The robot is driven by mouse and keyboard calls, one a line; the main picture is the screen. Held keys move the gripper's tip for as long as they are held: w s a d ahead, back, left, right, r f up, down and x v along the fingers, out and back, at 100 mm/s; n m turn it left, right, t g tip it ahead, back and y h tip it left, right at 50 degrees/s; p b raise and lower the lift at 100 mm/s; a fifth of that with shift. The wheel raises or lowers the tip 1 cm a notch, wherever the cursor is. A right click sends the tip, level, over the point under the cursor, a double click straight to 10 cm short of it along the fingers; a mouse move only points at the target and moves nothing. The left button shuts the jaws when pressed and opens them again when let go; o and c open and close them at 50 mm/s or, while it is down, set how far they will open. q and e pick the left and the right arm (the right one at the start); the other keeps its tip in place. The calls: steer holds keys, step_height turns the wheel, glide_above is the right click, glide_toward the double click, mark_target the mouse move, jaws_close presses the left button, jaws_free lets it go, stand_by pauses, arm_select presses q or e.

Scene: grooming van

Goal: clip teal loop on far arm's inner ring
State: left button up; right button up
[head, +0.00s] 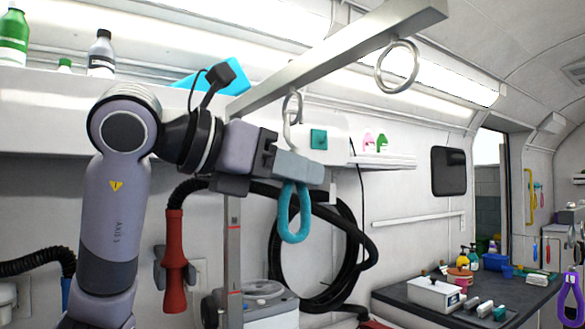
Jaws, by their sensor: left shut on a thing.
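A grey metal bar (340,60) runs from the post at centre left up toward the upper right. One metal ring (397,67) hangs under its right part, empty. A smaller-looking ring (292,106) hangs near the post end. My left gripper (298,165) is just below that ring, shut on the teal loop (294,215), whose band hangs below the fingers. A grey clip (288,132) sticks up above the fingers and overlaps the ring's lower part. I cannot tell whether it is hooked through. My right gripper is not in view.
A red dryer nozzle (174,262) and a black coiled hose (325,230) hang behind my arm. A dark table (400,295) with bottles and a white box stands at lower right. A purple loop (571,298) hangs at the right edge.

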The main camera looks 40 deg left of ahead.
arm_select(q)
steer(key=o, duration=1)
steer(key=shift+s, duration=0.1)
steer(key=shift+p+v, duration=0.3)
steer(key=shift+v, duration=3.1)
steer(key=shift+p+v, duration=0.4)
steer(key=shift+v, duration=2.15)
